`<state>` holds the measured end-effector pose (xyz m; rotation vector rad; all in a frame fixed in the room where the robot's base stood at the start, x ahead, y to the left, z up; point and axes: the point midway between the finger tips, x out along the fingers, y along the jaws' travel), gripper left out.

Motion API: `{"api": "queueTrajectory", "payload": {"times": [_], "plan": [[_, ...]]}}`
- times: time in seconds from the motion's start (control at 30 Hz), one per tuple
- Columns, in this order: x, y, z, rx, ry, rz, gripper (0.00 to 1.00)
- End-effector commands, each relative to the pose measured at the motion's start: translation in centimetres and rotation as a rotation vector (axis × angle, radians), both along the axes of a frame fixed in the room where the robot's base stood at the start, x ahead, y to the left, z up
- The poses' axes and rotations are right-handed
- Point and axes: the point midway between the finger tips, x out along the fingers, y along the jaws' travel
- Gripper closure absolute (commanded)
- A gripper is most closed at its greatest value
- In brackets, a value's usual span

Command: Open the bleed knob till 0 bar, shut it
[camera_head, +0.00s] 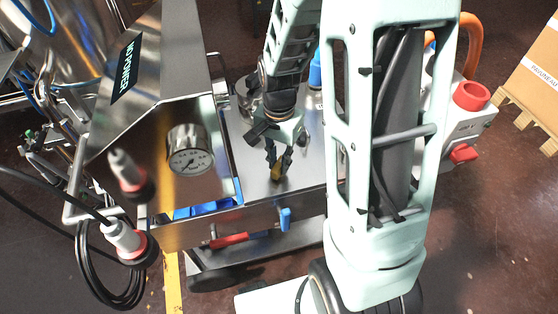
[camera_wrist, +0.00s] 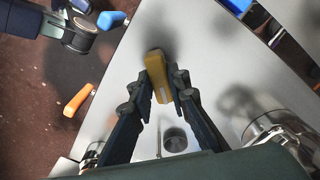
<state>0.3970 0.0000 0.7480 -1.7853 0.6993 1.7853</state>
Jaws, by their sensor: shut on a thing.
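The yellow bleed knob (camera_wrist: 157,76) stands on the steel top between my fingertips in the wrist view. In the head view a small yellow part of the knob (camera_head: 277,178) shows under my gripper (camera_head: 279,162). My gripper (camera_wrist: 163,84) is shut on the knob, with one dark finger on each side. A round white pressure gauge (camera_head: 190,160) faces the camera on the steel panel to the left of my gripper. Its needle is too small to read with certainty.
A blue handle (camera_head: 285,218) and a red handle (camera_head: 229,240) sit on the front of the steel machine. In the wrist view, a blue handle (camera_wrist: 111,19) and an orange handle (camera_wrist: 78,100) lie to the left. A steel cylindrical fitting (camera_wrist: 276,128) stands at the right.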

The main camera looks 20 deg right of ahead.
Motion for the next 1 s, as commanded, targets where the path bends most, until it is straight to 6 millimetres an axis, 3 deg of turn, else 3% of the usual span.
{"api": "queueTrajectory", "payload": {"times": [0.47, 1.0], "plan": [[0.02, -0.06, 0.08, 0.000, 0.000, 0.131, 1.00], [0.02, -0.03, 0.16, 0.000, 0.000, 0.622, 1.00]]}}
